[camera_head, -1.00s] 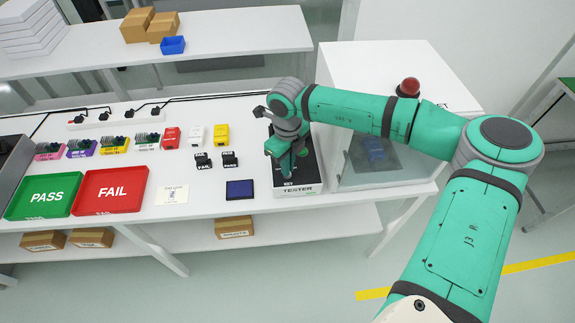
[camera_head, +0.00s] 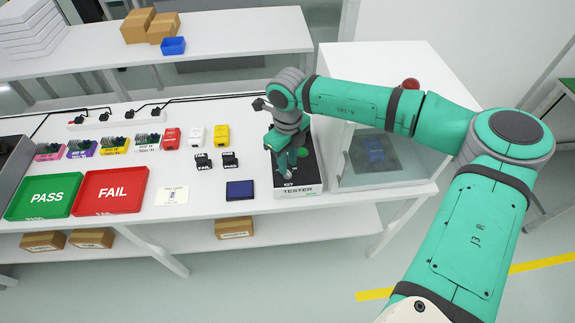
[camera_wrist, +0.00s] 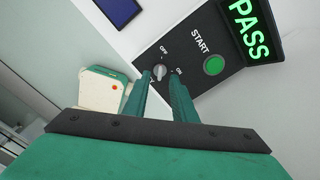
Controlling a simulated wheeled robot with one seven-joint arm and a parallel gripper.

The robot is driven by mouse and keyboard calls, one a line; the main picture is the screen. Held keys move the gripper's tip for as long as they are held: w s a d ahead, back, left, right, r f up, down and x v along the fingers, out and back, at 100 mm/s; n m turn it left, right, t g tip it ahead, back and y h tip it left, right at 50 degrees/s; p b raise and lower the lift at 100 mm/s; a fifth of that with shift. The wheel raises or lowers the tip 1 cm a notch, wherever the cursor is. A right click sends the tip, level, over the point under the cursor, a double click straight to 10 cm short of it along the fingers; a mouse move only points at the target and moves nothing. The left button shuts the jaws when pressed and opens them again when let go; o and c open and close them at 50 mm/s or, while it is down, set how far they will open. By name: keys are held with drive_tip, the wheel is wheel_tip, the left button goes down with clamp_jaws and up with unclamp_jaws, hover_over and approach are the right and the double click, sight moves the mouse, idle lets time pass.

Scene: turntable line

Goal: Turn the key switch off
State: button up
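The key switch (camera_wrist: 159,72) is a small silver knob on the black face of the tester, with OFF and ON labels beside it. In the wrist view my gripper (camera_wrist: 161,80) has its two green fingers apart, with the knob showing between and just beyond their tips. I cannot tell whether a finger touches it, and its exact setting is unclear. In the head view my gripper (camera_head: 284,168) is over the near part of the tester (camera_head: 299,190), hiding the key switch there.
A green START button (camera_wrist: 214,65) and a lit PASS display (camera_wrist: 251,28) are close to the switch. A dark blue pad (camera_head: 239,190) lies left of the tester. A clear-fronted cabinet (camera_head: 350,178) stands right of it. Green and red trays (camera_head: 110,190) lie far left.

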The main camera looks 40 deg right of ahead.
wheel_tip(320, 180, up, 8)
drive_tip(key=shift+r, duration=0.15)
drive_tip(key=shift+a, duration=0.1)
idle(0.5)
